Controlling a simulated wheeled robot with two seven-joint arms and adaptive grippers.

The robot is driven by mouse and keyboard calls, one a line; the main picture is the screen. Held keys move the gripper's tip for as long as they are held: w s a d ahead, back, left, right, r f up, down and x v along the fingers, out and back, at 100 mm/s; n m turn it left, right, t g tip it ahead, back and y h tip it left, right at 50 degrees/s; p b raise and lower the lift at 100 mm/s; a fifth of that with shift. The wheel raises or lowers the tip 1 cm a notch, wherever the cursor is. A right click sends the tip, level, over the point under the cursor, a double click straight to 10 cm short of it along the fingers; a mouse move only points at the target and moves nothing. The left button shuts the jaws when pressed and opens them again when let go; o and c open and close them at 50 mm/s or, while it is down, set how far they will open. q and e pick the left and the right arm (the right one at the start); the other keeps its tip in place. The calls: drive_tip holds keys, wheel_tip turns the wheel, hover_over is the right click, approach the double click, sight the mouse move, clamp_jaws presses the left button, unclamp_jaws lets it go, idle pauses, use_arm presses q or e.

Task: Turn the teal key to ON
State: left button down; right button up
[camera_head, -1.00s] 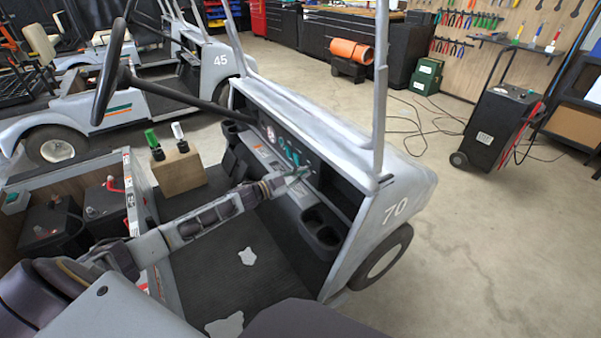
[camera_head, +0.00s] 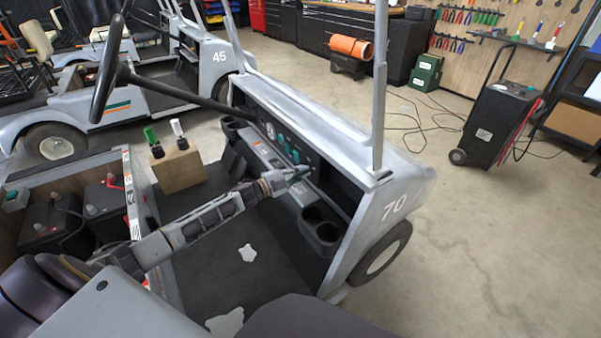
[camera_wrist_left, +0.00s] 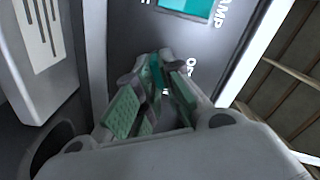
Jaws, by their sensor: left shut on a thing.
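The teal key (camera_wrist_left: 155,72) shows in the left wrist view, between the green finger pads of my left gripper (camera_wrist_left: 153,98). The gripper is shut on it, at the dark dash panel (camera_wrist_left: 130,30) of the cart numbered 70. In the head view my left gripper (camera_head: 300,173) reaches the right part of the dash and covers the key there. A white label starting with "O" is beside the key in the wrist view, partly hidden, so I cannot read the key's setting. My right gripper is not in view.
A teal switch (camera_wrist_left: 187,5) marked "AMP" is near the key. Teal switches (camera_head: 290,149) line the dash left of my gripper. The cup holder (camera_head: 321,230) is just below it. The steering wheel (camera_head: 108,70) and roof post (camera_head: 380,90) stand close by.

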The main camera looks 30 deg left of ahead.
use_arm(q)
drive_tip(key=c, duration=1.6)
unclamp_jaws()
drive_tip(key=shift+o, duration=0.2)
drive_tip(key=v, duration=1.2)
drive_tip(key=shift+f, duration=0.1)
